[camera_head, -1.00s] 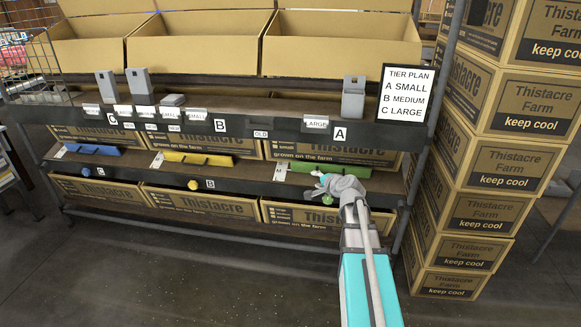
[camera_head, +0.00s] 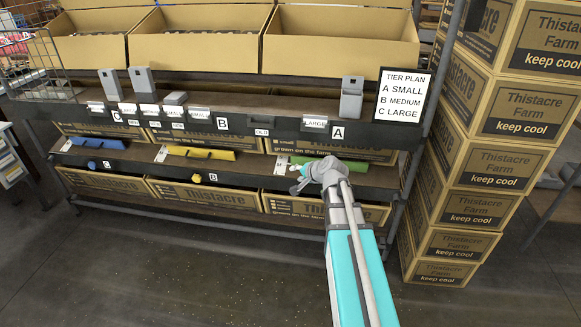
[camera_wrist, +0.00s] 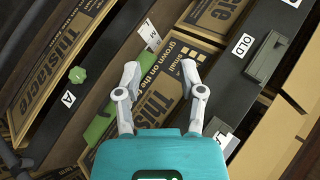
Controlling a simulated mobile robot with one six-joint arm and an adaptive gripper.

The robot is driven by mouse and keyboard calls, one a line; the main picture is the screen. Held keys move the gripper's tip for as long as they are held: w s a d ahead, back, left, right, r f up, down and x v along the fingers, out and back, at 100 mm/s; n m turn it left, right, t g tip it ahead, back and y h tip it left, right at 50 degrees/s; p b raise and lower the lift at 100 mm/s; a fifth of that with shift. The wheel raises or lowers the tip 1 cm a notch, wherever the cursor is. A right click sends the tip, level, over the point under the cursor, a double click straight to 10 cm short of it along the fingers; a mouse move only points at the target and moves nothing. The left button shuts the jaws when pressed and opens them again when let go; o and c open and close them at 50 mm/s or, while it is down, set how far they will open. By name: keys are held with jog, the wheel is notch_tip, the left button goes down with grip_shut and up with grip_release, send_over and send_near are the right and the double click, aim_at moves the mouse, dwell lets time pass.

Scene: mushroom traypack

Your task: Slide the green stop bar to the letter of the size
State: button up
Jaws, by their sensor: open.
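The green stop bar (camera_head: 325,163) lies on the lower shelf ledge at the right, partly hidden by my arm. Its end also shows in the wrist view (camera_wrist: 99,128), left of my gripper. A white tag (camera_head: 281,162) lies off its left end; in the wrist view the tag (camera_wrist: 149,36) bears a letter, apparently M. My gripper (camera_head: 298,180) is in front of the bar's left part. In the wrist view my gripper (camera_wrist: 160,68) has its fingers apart with nothing between them. I cannot tell whether it touches the bar.
A blue bar (camera_head: 97,143) and a yellow bar (camera_head: 201,153) lie farther left on the ledge. A tier plan sign (camera_head: 402,95) reads A small, B medium, C large. A green knob (camera_wrist: 77,75) sits near a letter A label (camera_wrist: 68,98). Stacked boxes (camera_head: 480,170) stand right.

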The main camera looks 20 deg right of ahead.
jog(key=shift+n+g, duration=0.7)
jog(key=shift+n, duration=0.2)
jog(key=shift+s+a+r+p, duration=0.4)
jog(key=shift+a+r+p, duration=0.25)
jog(key=shift+a+p, duration=0.25)
jog(key=shift+s+a+r+p, duration=0.35)
jog(key=shift+a+r+p, duration=0.3)
jog(key=shift+a+p, duration=0.15)
jog(key=w+d+f+m+t+h+b, duration=0.1)
jog(key=d+f+m+b, duration=0.4)
jog(key=d+b, duration=0.6)
jog(key=w+d+f+m+t+h+b, duration=0.1)
jog(key=d+f+m+t+h+b, duration=0.3)
jog(key=d+f+b, duration=0.5)
jog(key=d+m+t+b, duration=0.1)
jog(key=d+m+b, duration=0.1)
jog(key=b, duration=0.1)
jog(key=shift+f+t, duration=0.25)
jog(key=shift+t, duration=0.05)
jog(key=shift+w, duration=0.25)
jog(key=b+x, duration=0.2)
jog(key=x, duration=1.1)
jog(key=shift+w+d+b, duration=0.1)
jog(key=shift+w+b, duration=0.15)
jog(key=shift+b, duration=0.1)
